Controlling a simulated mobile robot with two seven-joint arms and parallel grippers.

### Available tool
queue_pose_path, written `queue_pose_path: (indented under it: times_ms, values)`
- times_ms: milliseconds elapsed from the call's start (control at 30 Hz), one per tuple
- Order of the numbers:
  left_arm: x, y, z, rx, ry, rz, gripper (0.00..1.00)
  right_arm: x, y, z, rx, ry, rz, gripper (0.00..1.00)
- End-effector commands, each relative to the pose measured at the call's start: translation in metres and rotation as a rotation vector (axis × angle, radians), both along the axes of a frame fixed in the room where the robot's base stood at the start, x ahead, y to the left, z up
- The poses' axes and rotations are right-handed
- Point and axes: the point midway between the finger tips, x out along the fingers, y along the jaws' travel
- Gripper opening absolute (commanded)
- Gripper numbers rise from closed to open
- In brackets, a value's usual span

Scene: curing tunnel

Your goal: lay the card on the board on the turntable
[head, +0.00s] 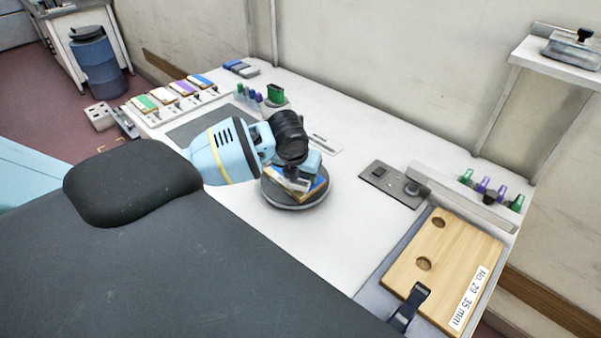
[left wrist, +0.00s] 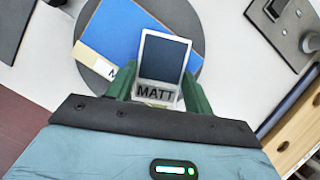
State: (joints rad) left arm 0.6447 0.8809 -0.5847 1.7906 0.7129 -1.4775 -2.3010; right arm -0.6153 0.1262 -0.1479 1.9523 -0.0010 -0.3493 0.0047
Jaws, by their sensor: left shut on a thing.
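My left gripper (head: 297,180) is over the turntable (head: 295,204), a dark round disc near the middle of the white bench. In the left wrist view its two green fingers (left wrist: 160,90) are shut on the card (left wrist: 164,57), a pale-edged piece with a dark face and the word MATT. The board (head: 320,186) lies on the turntable, blue with a tan strip; it also shows in the left wrist view (left wrist: 125,32). My right gripper is not in view.
A grey plate with a knob (head: 393,184) is right of the turntable. Small coloured boards (head: 183,88) line the back left. Bench between is clear.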

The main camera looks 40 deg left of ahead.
Motion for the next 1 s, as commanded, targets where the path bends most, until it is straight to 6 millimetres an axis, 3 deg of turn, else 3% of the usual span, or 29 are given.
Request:
queue_pose_path:
  times_ms: [100,133,300,700,1000]
  values:
    - [0.0,0.0,-0.003,0.0,0.0,0.0,0.3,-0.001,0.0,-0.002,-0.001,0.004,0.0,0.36]
    - [0.0,0.0,-0.004,0.0,0.0,0.0,0.53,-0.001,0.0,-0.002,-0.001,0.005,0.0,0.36]
    - [0.0,0.0,-0.003,0.0,0.0,0.0,0.74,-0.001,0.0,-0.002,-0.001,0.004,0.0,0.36]
    - [-0.001,0.0,0.005,0.001,-0.002,0.0,0.74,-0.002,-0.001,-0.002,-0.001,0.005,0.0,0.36]
    - [-0.02,-0.007,0.056,0.001,-0.006,-0.001,0.74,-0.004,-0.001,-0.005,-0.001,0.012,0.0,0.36]
